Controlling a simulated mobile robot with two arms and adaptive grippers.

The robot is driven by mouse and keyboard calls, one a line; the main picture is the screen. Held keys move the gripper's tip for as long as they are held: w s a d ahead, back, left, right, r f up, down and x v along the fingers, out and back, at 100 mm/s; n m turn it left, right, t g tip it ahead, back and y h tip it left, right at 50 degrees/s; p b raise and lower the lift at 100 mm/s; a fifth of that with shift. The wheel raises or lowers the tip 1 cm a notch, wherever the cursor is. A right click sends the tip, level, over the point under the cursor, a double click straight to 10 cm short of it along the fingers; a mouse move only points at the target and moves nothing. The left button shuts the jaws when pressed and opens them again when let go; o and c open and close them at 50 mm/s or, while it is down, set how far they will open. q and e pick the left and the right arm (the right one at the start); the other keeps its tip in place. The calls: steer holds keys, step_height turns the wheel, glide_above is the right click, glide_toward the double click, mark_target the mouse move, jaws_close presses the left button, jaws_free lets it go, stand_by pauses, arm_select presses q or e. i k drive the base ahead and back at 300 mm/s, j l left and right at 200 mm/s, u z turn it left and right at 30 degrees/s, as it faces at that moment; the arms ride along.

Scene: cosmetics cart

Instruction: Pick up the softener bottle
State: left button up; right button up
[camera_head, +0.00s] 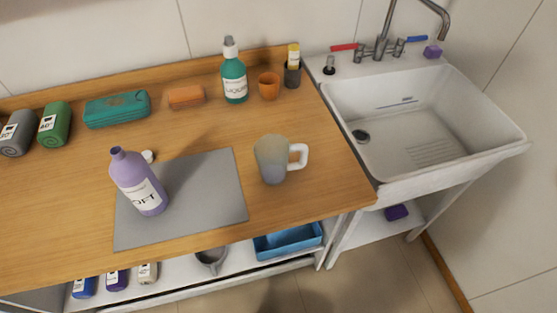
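The softener bottle (138,182) is purple, with a white label on which "OFT" can be read. It stands upright on the left part of a grey mat (210,190) on the wooden counter. Its top looks open, and a small white cap (149,156) lies just behind it. Neither of my grippers shows in the head view.
A mug (271,160) stands at the mat's right edge. Behind are a green liquid bottle (234,75), an orange cup (269,86), a sponge (186,97), a teal pack (117,108) and a green container (54,124). A white sink (440,171) is at right.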

mark_target(130, 171)
steer(key=u, duration=1.15)
